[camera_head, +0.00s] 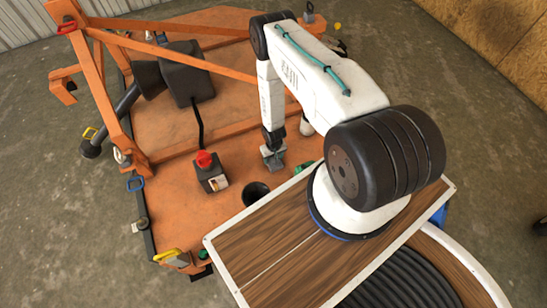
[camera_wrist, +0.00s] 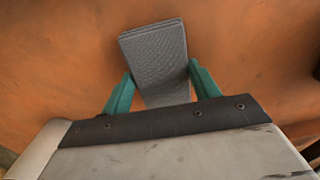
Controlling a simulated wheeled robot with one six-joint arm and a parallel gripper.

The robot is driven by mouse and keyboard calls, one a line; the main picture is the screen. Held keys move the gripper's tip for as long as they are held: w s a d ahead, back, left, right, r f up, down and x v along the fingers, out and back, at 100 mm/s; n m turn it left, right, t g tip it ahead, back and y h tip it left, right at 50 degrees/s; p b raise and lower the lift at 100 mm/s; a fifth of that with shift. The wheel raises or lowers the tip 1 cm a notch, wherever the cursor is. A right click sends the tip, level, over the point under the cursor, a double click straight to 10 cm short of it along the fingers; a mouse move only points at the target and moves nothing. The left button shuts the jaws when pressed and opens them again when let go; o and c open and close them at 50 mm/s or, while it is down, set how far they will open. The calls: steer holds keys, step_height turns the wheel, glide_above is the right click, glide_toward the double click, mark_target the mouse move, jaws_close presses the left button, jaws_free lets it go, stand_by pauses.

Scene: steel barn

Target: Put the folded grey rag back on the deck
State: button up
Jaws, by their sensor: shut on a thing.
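The folded grey rag (camera_wrist: 155,52) is between the two teal fingers of my gripper (camera_wrist: 160,82) in the wrist view. The gripper is shut on it, and the rag sticks out beyond the fingertips. In the head view the rag (camera_head: 272,160) is a small grey shape at the end of my arm, over the orange deck (camera_head: 185,228). The deck also fills the background of the wrist view (camera_wrist: 60,60). I cannot tell whether the rag touches the deck or hangs just above it.
A box with a red knob (camera_head: 210,172) and a dark round cup (camera_head: 256,193) stand on the deck left of and below my gripper. Orange frame bars (camera_head: 100,90) and a black seat-like block (camera_head: 187,75) are at the upper left. A yellow-handled item (camera_head: 172,256) is at the near edge.

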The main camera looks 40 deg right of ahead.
steer(key=o, duration=1.3)
steer(key=shift+f, duration=0.1)
